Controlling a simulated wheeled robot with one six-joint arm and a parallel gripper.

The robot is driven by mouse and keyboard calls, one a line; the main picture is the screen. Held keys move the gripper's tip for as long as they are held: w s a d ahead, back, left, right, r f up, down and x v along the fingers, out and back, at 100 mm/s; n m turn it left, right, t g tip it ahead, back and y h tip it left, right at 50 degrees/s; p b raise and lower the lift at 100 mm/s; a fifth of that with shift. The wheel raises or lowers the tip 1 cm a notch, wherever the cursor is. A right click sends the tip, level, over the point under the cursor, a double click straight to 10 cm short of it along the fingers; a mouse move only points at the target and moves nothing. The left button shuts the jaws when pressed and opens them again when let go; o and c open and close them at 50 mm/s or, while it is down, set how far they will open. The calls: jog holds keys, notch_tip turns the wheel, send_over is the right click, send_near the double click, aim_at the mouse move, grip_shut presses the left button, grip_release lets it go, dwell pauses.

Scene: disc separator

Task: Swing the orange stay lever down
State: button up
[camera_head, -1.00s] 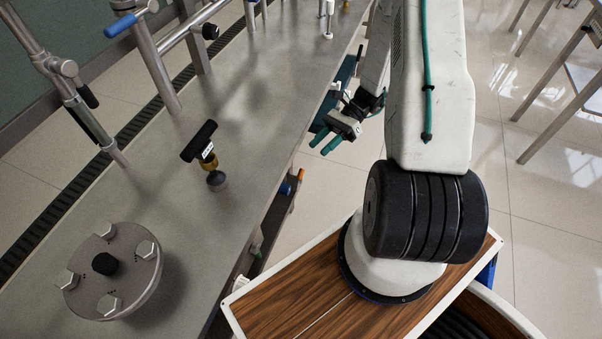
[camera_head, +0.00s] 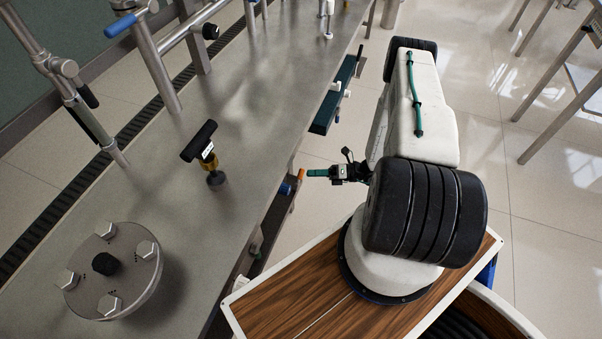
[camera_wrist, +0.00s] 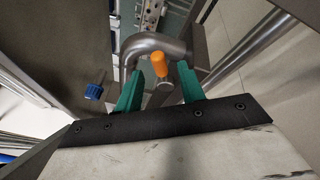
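The orange lever end (camera_head: 301,174) shows at the right edge of the steel bench, below its top. In the wrist view the orange lever (camera_wrist: 159,64) appears between my two green fingers, in front of a bent steel pipe (camera_wrist: 150,44). My gripper (camera_head: 309,173) is beside the bench edge, just right of the orange end. In the wrist view my gripper (camera_wrist: 158,72) is open, with a wide gap between its fingers. I cannot tell whether the lever lies at fingertip depth or beyond. Most of the lever's lower part is hidden.
A blue knob (camera_wrist: 95,91) is left of the fingers, and a blue part (camera_head: 286,188) sits by the lever. The bench top (camera_head: 150,190) carries a black T-handle (camera_head: 200,141) and a bolted disc (camera_head: 112,270).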

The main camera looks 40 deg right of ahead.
aim_at(302, 174)
jog(key=x, duration=0.5)
grip_shut()
jog(key=shift+w+d+f+m+t+y, duration=0.1)
jog(key=shift+f+m+t+y, duration=0.2)
jog(key=shift+m, duration=0.4)
jog(key=shift+w+d+f+m+t+y, duration=0.1)
jog(key=shift+d+f+m+t, duration=0.2)
jog(key=shift+m, duration=0.4)
jog(key=shift+a, duration=0.15)
grip_release()
jog(key=shift+s, duration=0.1)
